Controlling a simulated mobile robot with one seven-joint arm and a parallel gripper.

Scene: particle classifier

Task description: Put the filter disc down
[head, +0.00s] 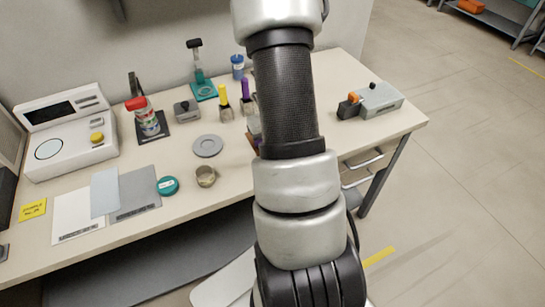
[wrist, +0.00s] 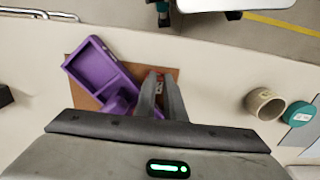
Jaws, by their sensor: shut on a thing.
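My gripper (wrist: 160,80) points down over a brown mat (wrist: 88,101) in the wrist view, its two fingers close together. It is shut on what I take to be the filter disc, which the fingers almost fully hide. A small red and white patch shows by the fingertips; I cannot tell whether it is held or lies on the mat. A purple tray-like holder (wrist: 88,70) lies at an angle on the mat, left of the fingers. In the head view my arm hides the gripper and most of the mat.
A beige cup (wrist: 264,103) and a teal lid (wrist: 297,113) stand right of the mat. In the head view a grey round dish (head: 207,146), yellow and purple-handled tools and a grey device (head: 371,101) are nearby. The table edge is close.

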